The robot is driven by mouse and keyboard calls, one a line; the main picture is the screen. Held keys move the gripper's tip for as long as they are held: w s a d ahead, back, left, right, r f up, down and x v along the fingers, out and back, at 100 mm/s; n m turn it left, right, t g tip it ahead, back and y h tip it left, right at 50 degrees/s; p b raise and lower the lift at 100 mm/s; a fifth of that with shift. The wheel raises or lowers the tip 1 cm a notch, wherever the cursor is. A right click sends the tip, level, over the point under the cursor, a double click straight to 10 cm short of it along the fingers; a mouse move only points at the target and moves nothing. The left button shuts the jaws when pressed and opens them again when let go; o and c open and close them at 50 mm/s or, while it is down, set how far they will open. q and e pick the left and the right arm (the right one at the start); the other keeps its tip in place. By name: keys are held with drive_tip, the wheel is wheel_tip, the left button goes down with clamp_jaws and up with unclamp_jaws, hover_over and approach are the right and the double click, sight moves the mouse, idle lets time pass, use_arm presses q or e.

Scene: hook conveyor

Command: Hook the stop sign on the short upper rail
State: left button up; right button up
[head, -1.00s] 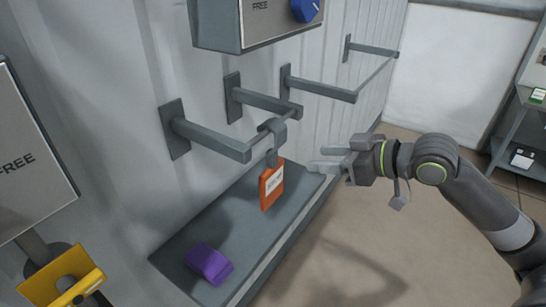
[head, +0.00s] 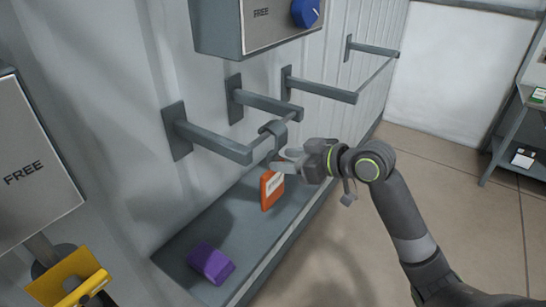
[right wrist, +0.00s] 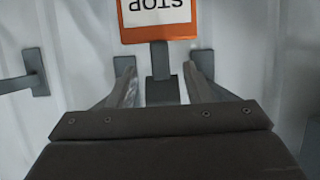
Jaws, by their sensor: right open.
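The stop sign is an orange plate with a white label (head: 271,190) under a grey hook (head: 274,129). The hook sits over the nearer short rail (head: 259,141), between two wall brackets, and the sign hangs below it. A second short rail (head: 376,77) is farther back between two more brackets and is empty. My right gripper (head: 283,160) is open at the sign's stem, just above the plate. In the right wrist view the sign (right wrist: 160,33) is upside down and its stem (right wrist: 160,62) stands between my open fingers. My left gripper is not in view.
A grey box with a blue knob (head: 306,11) juts from the wall above. A grey shelf (head: 190,240) below holds a purple block (head: 210,263). A "FREE" panel (head: 30,150) and a yellow part (head: 68,276) are at left.

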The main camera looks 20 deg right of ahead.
sight(277, 159)
drive_tip(key=shift+p+x, duration=0.35)
drive_tip(key=shift+x, duration=1.95)
clamp_jaws()
